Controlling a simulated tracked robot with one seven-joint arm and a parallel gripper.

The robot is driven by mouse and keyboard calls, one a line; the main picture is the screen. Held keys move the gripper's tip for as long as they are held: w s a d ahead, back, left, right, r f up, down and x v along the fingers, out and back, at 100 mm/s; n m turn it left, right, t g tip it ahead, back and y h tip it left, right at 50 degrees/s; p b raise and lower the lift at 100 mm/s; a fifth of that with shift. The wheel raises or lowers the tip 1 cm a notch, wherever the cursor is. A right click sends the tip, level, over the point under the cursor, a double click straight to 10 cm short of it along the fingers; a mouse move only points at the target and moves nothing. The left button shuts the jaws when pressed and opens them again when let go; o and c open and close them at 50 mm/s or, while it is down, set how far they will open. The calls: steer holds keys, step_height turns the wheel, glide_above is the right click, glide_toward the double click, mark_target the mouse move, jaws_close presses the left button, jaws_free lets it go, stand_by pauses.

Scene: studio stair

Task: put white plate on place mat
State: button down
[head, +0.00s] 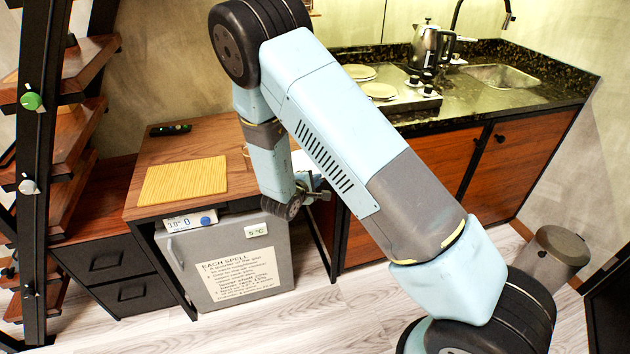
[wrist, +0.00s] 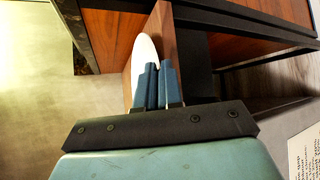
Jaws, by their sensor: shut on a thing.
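The place mat (head: 185,180) is a yellow ribbed rectangle lying flat and empty on the wooden top of the low cabinet, left of my arm. My gripper (head: 312,190) is at the right end of that wooden top, mostly hidden by my arm. The wrist view shows its two blue fingers (wrist: 159,84) close together, shut on the white plate (wrist: 145,50). The plate looks narrow and tilted there, and the fingers cover part of it. In the head view only a pale bit of the plate shows beside my wrist.
The wooden top (head: 215,150) has free room around the mat; a small dark device (head: 170,130) lies at its back. A small fridge (head: 228,262) stands under it. The dark kitchen counter (head: 480,105) to the right holds plates on a hob, a kettle (head: 428,45) and a sink.

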steer(key=shift+s, duration=0.95)
steer(key=c, duration=1.2)
jaws_free()
steer(key=v, duration=1.3)
steer(key=shift+s, duration=0.3)
steer(key=shift+a, duration=0.15)
